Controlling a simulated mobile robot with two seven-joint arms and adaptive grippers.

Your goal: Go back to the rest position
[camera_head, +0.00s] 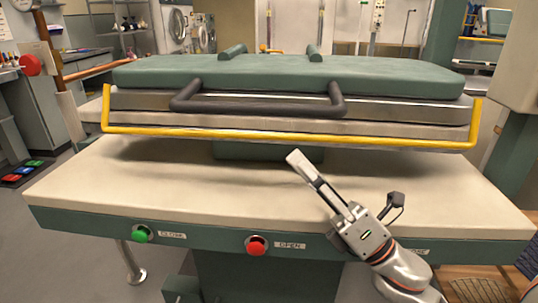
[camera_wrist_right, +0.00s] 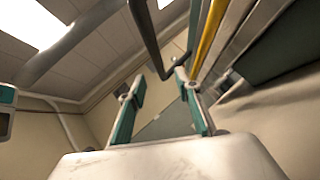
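My right gripper (camera_head: 302,166) reaches up over the front of the cream work surface in the head view, its fingers pointing up and left toward the yellow bar. In the right wrist view the two fingers (camera_wrist_right: 160,80) stand apart with nothing held between them. My left gripper is not in view in either frame. A press has a green padded top (camera_head: 290,76), a dark handle (camera_head: 255,106) and a yellow guard bar (camera_head: 280,136). The dark handle also shows in the right wrist view (camera_wrist_right: 147,38), beyond the fingertips, and so does the yellow bar (camera_wrist_right: 208,38).
The cream work surface (camera_head: 130,190) is bare on the left. Its front edge carries a green button (camera_head: 142,234) and a red button (camera_head: 256,245). A red knob (camera_head: 30,65) stands at far left. Grey floor is open at lower left.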

